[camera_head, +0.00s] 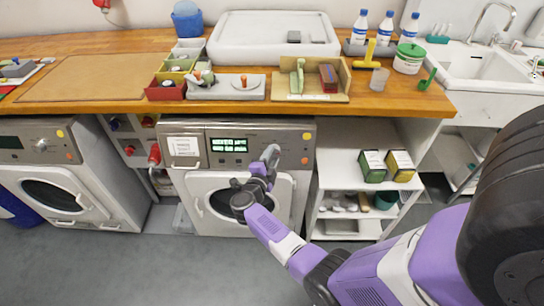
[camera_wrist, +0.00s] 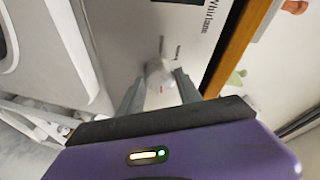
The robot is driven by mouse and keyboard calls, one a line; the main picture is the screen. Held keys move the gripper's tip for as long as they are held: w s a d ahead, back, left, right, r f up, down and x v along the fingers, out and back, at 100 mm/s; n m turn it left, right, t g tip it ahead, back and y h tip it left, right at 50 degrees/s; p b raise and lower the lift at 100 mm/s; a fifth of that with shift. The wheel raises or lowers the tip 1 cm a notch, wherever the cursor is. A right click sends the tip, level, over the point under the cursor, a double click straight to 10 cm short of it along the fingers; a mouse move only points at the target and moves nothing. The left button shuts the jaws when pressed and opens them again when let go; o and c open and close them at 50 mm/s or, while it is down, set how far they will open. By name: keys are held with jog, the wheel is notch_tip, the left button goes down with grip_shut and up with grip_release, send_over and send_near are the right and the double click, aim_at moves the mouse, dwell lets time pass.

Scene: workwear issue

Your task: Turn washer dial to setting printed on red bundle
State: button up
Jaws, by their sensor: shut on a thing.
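The washer (camera_head: 295,140) in the middle has a lit green display (camera_head: 229,145) whose text is too small to read. My gripper (camera_head: 271,156) is at the right part of its control panel and hides the dial there. In the wrist view, the pale round dial (camera_wrist: 160,72) sits between the two fingers of my gripper (camera_wrist: 160,88), which are shut on it. A small red mark shows near the dial's lower side. A red block-like thing, likely the red bundle (camera_head: 328,77), lies in a wooden tray on the counter; no print on it is readable.
A second washer (camera_head: 57,175) stands at the left. White shelves (camera_head: 345,140) with two boxes stand right of the middle washer. The wooden counter (camera_head: 130,105) overhangs the panel closely above my gripper. Grey floor in front is clear.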

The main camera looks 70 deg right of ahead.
jog(key=shift+m, duration=0.6)
jog(key=o, duration=1.4)
jog(key=shift+c, duration=0.2)
jog(key=a+r, duration=0.1)
jog(key=a, duration=0.6)
jog(key=shift+s+a+r+p, duration=0.2)
jog(key=shift+s+a+p, duration=0.15)
jog(key=shift+p, duration=0.05)
jog(key=shift+w, duration=0.1)
